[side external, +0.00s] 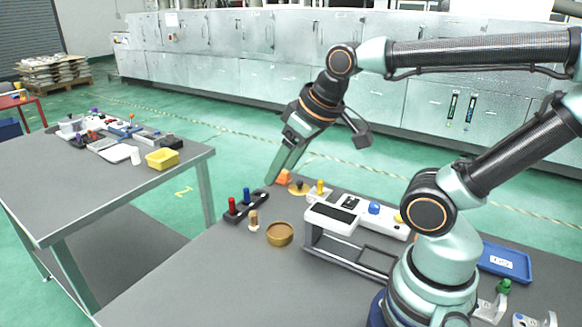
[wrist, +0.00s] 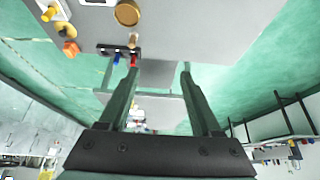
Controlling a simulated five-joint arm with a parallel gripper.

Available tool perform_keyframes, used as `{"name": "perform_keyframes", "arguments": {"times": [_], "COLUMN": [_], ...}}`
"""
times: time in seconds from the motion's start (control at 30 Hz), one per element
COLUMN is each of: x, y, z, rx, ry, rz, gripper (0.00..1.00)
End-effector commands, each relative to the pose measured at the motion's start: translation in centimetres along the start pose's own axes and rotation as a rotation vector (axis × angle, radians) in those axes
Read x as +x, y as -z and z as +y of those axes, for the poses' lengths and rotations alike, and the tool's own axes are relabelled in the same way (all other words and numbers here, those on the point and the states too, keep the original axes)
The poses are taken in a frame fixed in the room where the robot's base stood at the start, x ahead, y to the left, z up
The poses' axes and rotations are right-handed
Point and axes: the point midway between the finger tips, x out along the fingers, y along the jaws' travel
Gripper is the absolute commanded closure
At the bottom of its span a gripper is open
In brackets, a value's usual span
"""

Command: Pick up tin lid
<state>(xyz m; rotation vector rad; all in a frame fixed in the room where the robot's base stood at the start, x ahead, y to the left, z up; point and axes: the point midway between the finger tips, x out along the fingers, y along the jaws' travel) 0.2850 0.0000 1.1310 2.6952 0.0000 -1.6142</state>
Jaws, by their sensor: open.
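The tin lid (side external: 280,233) is a round, shallow, brownish-gold piece lying on the grey table, in front of the black peg holder. It also shows at the top of the wrist view (wrist: 127,13). My gripper (side external: 275,178) is in the air beyond the lid, near the table's far edge, fingers slanting down to the left. In the wrist view my gripper (wrist: 160,72) is open, with two dark green fingers apart and nothing held between them. The lid lies outside the fingers, clear of them.
A black holder (side external: 246,207) with red and blue pegs and a small tan-and-white piece (side external: 253,221) stand left of the lid. A white-topped fixture (side external: 355,217) stands close on the right. An orange piece (side external: 284,177) is at the far edge. Bare table lies in front.

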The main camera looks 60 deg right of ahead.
Motion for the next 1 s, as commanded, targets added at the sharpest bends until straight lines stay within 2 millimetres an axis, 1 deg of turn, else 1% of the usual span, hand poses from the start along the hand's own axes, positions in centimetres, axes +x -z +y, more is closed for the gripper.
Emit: {"name": "perform_keyframes", "arguments": {"times": [0.17, 0.27, 0.37, 0.5, 0.57, 0.7, 0.77, 0.87, 0.9, 0.97, 1.0], "x": [0.0, 0.0, 0.2, 1.2, 1.8, 3.5, 4.4, 6.2, 6.9, 8.1, 8.9], "y": [0.6, 1.8, 3.8, 6.6, 7.7, 9.8, 10.5, 11.4, 11.6, 11.8, 11.8], "z": [0.4, 1.3, 2.9, 5.7, 7.1, 10.6, 12.2, 15.1, 16.3, 18.1, 19.3], "rx": [0.031, 0.112, 0.241, 0.448, 0.536, 0.742, 0.83, 0.977, 1.036, 1.124, 1.182], "ry": [-0.006, -0.021, -0.045, -0.087, -0.105, -0.152, -0.173, -0.21, -0.225, -0.248, -0.264], "rz": [-0.009, -0.034, -0.068, -0.119, -0.138, -0.18, -0.199, -0.227, -0.236, -0.252, -0.262], "gripper": [0.35, 0.35, 0.35, 0.35, 0.35, 0.35, 0.35, 0.35, 0.35, 0.35, 0.35]}}
